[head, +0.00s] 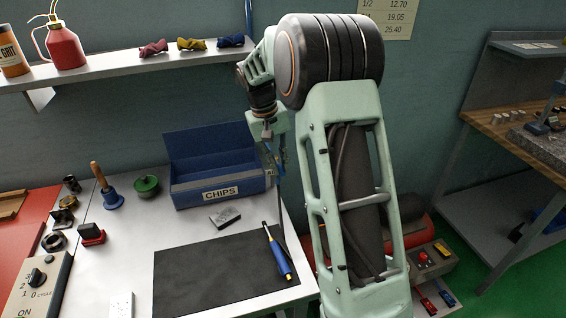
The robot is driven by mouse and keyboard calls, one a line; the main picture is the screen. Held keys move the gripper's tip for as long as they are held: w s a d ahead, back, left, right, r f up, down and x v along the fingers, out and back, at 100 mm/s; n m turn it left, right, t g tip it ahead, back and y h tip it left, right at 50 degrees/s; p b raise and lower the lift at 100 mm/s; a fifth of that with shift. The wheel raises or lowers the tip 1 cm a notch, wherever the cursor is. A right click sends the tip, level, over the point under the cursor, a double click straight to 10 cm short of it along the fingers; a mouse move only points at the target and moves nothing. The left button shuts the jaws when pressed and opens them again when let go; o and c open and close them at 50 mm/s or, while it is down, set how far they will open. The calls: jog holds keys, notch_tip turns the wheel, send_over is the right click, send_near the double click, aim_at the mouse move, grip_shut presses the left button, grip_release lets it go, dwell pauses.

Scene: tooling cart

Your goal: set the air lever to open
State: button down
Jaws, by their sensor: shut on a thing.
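My gripper (273,157) is at the right end of the blue CHIPS bin, pointing down. It is partly hidden by the bin's edge and my own arm. A narrow blue piece (282,165) shows at the fingers and seems to be the air lever, with the gripper shut on it. A thin dark line runs down from there along the bench's right edge. The lever's body and any open or closed marking are too small or hidden to read.
The CHIPS bin (218,180) stands close left of the gripper. A dark mat (205,275) carries a blue-and-yellow tool (277,252). A shelf (120,62) runs above. A red tank (415,238) sits behind my arm. A second bench (500,130) is at right.

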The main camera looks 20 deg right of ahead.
jog(key=shift+a+m, duration=0.15)
jog(key=shift+m, duration=0.15)
jog(key=c, duration=2)
grip_release()
jog(key=shift+o, duration=0.2)
notch_tip(320, 180, up, 12)
jog(key=a, duration=0.2)
jog(key=shift+a, duration=0.2)
jog(key=shift+f, duration=0.1)
